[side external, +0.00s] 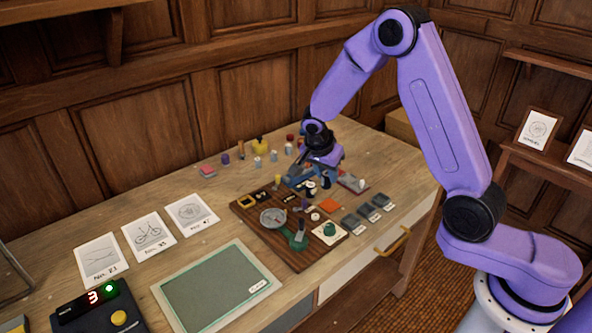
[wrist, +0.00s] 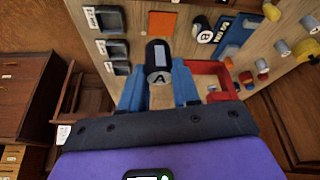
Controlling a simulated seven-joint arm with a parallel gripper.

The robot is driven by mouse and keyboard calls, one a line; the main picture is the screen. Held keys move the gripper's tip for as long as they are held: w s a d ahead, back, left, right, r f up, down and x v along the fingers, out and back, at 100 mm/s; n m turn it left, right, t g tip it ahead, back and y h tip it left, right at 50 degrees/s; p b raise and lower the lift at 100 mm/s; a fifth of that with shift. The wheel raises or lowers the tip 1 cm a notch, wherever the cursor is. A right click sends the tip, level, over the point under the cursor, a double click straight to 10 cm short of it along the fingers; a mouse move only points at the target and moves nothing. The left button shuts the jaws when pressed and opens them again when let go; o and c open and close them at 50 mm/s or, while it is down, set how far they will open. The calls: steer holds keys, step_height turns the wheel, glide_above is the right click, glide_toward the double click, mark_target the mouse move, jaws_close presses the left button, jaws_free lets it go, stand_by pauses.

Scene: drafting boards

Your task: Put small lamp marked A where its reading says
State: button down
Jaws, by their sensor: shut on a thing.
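The small lamp marked A (wrist: 158,62) is a dark cylinder with a pale label on its side and the letter A on its near end. My gripper (wrist: 160,78) is shut on it, with one blue finger on each side. In the side view my gripper (side external: 304,178) is low over the far part of the wooden board (side external: 262,222), and the lamp is hard to make out there. A dark box with a readout (side external: 93,298) shows a red-and-white 3 beside a lit green light. Three dark square trays (side external: 366,213) lie in a row; their labels are too small to read.
A similar piece marked B (wrist: 203,32) lies by a blue tray (wrist: 236,40). A red tray (wrist: 228,72) and an orange square (wrist: 162,23) are close by. Several small pegs stand behind the board. A dial (side external: 273,216) and green tool (side external: 298,241) occupy the front.

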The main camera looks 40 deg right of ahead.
steer(key=shift+s+d+f+m+g+y, duration=0.1)
steer(key=shift+s+d+f+m+g, duration=0.45)
steer(key=shift+s+d+f+m, duration=0.95)
steer(key=shift+s+d+f+m+g+y, duration=0.1)
steer(key=shift+s+d+f+m+g, duration=0.5)
steer(key=shift+s+d+f+m, duration=0.8)
steer(key=shift+s+d+f+m+g+y, duration=0.1)
steer(key=shift+s+d+f+m+g, duration=0.55)
steer(key=shift+d+f+m, duration=0.9)
steer(key=shift+d+f, duration=0.6)
steer(key=shift+c, duration=2.1)
jaws_free()
step_height(320, 180, up, 7)
